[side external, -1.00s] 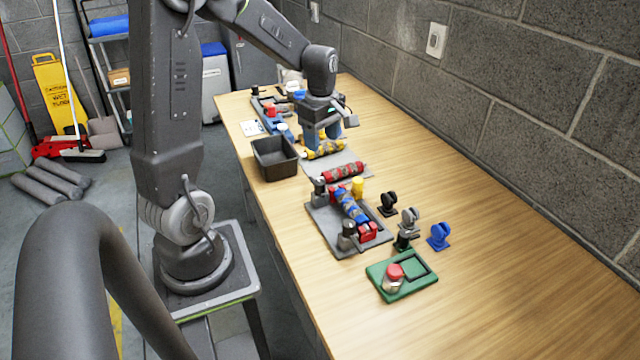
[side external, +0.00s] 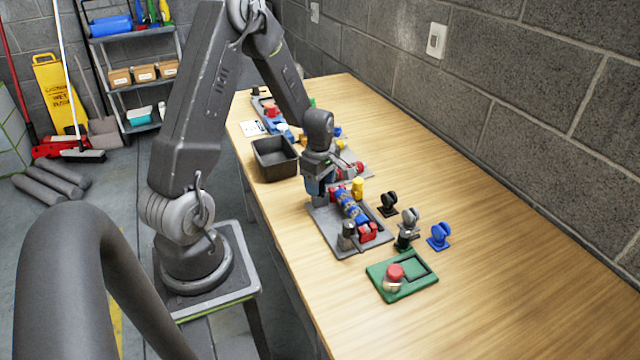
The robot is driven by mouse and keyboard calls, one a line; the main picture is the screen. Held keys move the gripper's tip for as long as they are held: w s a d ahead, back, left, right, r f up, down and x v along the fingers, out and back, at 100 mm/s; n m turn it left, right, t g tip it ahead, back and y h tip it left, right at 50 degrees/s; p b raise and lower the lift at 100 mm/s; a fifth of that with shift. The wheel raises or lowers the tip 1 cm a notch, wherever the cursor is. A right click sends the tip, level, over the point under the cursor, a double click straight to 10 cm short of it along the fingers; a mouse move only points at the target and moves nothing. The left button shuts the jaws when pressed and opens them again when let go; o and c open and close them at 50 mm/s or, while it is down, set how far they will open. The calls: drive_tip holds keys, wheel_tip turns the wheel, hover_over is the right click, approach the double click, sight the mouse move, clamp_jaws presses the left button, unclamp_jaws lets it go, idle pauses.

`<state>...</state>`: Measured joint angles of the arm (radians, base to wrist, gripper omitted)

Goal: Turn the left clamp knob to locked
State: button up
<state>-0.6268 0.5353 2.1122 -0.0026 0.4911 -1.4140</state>
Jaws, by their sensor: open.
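A grey fixture plate (side external: 322,226) lies on the table with a blue-banded roller (side external: 350,205) across it, resting by red blocks (side external: 368,232). A dark clamp with a light-topped knob (side external: 348,232) stands at the plate's near corner. The left clamp knob, at the plate's far left corner, is hidden by my gripper. My gripper (side external: 321,196) points down, low over that far left corner. It is open, with no object visible in it. I cannot tell whether its fingers touch the knob or which way the knob is turned.
A black bin (side external: 274,158) stands behind left of the plate. To the right stand a black wheel bracket (side external: 388,203), a grey one (side external: 408,226) and a blue one (side external: 438,236). A green tray (side external: 402,290) with a red button is in front. The table's right side is clear.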

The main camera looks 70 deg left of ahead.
drive_tip(key=shift+f, duration=0.35)
drive_tip(key=shift+c, duration=0.4)
drive_tip(key=c, duration=0.8)
drive_tip(key=shift+c, duration=0.2)
